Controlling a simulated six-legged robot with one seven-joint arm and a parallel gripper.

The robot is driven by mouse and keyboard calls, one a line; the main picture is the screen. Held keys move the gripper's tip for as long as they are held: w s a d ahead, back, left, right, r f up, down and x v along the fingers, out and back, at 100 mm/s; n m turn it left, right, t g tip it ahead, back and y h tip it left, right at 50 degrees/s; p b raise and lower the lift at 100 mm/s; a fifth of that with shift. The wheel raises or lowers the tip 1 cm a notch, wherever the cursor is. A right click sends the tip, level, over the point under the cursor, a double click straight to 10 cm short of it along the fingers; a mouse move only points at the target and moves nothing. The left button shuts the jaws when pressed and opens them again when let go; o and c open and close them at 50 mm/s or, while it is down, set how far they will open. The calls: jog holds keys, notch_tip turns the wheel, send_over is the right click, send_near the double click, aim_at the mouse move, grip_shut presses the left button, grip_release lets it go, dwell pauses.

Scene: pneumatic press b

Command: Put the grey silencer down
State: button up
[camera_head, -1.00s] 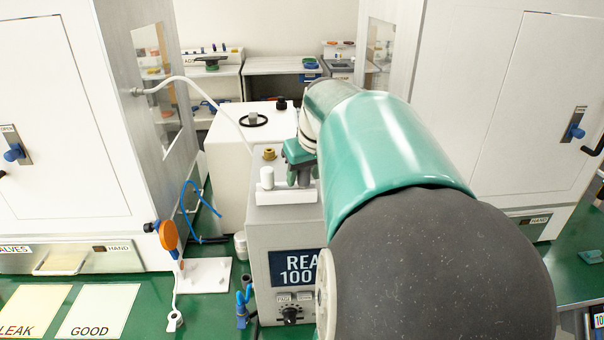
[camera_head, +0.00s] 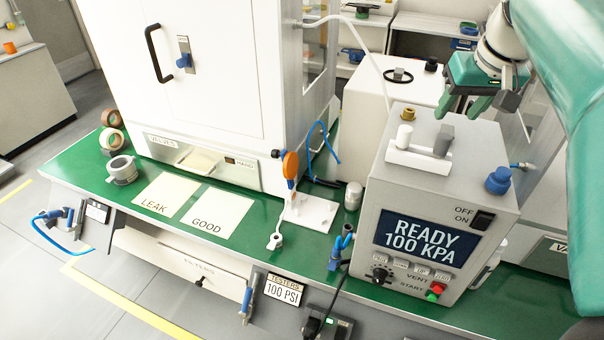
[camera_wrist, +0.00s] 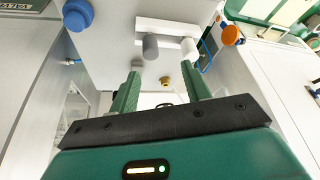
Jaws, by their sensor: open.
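The grey silencer (camera_head: 443,139) stands upright in the right-hand place of a small white rack (camera_head: 418,161) on top of the grey tester (camera_head: 390,195). A white cylinder (camera_head: 404,136) stands at the rack's left end. The silencer also shows in the wrist view (camera_wrist: 150,47), beyond my fingertips and apart from them. My gripper (camera_head: 468,106) is open and empty, above and behind the rack to the right. In the wrist view my gripper (camera_wrist: 161,80) shows its two green fingers spread, with nothing between them.
A brass fitting (camera_head: 409,113) and a blue knob (camera_head: 498,180) stand up from the tester's top. A white box (camera_head: 370,105) stands behind it. A tall white cabinet (camera_head: 215,75) is at left. LEAK (camera_head: 165,193) and GOOD (camera_head: 207,217) mats lie on the green bench.

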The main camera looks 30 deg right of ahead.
jog(key=w+a+f+n+t+y, duration=0.15)
jog(key=a+f, duration=0.25)
jog(key=a, duration=0.6)
jog(key=w+a+f+n+g, duration=0.1)
jog(key=w+a+f+n, duration=0.15)
jog(key=a, duration=0.65)
jog(key=s+a+f+n, duration=0.1)
jog(key=s+a+f, duration=0.2)
jog(key=a+f, duration=0.6)
jog(key=a+t, duration=0.1)
jog(key=a, duration=0.3)
jog(key=shift+s+a+f, duration=0.3)
jog(key=shift+s, duration=0.1)
jog(key=shift+d, duration=0.1)
